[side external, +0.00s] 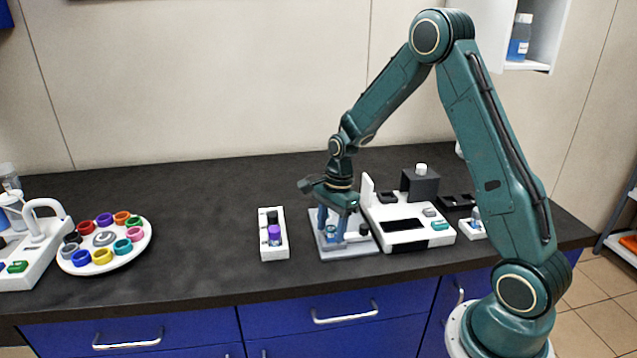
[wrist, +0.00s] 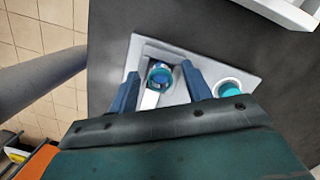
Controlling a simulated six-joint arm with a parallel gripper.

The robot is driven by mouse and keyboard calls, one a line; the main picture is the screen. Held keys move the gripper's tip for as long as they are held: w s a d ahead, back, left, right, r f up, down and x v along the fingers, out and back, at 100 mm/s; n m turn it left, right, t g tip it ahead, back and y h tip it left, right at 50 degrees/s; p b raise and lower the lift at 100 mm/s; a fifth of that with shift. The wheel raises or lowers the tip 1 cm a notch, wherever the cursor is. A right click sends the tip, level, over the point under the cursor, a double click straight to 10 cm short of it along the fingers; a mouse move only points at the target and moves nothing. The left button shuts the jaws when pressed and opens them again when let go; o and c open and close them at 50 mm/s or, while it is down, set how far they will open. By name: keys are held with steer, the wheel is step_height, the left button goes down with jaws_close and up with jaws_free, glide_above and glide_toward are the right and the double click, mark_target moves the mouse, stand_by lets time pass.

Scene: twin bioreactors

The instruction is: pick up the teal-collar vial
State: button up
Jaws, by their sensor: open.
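The teal-collar vial (wrist: 160,74) stands on a pale grey plate (wrist: 255,73) in the wrist view, seen from above as a round teal and dark blue top. My gripper (wrist: 160,69) is open, with one blue finger on each side of the vial; a gap shows on both sides. In the side external view my gripper (side external: 331,243) points down over the grey plate (side external: 348,252), with its fingers low near the surface. There the fingers mostly hide the vial.
A round teal-topped item (wrist: 229,89) sits on the plate right of my fingers. A white rack (side external: 274,250) with a purple-collar vial (side external: 274,235) stands left of the plate. A white instrument (side external: 408,240) stands close on the right. A round tray (side external: 105,262) of coloured rings lies far left.

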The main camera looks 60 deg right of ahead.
mark_target(331, 225)
steer(key=c, duration=1.1)
steer(key=shift+o, duration=0.2)
steer(key=shift+r, duration=0.2)
step_height(331, 225, up, 20)
steer(key=shift+f, duration=0.15)
steer(key=shift+f, duration=0.1)
stand_by(0.4)
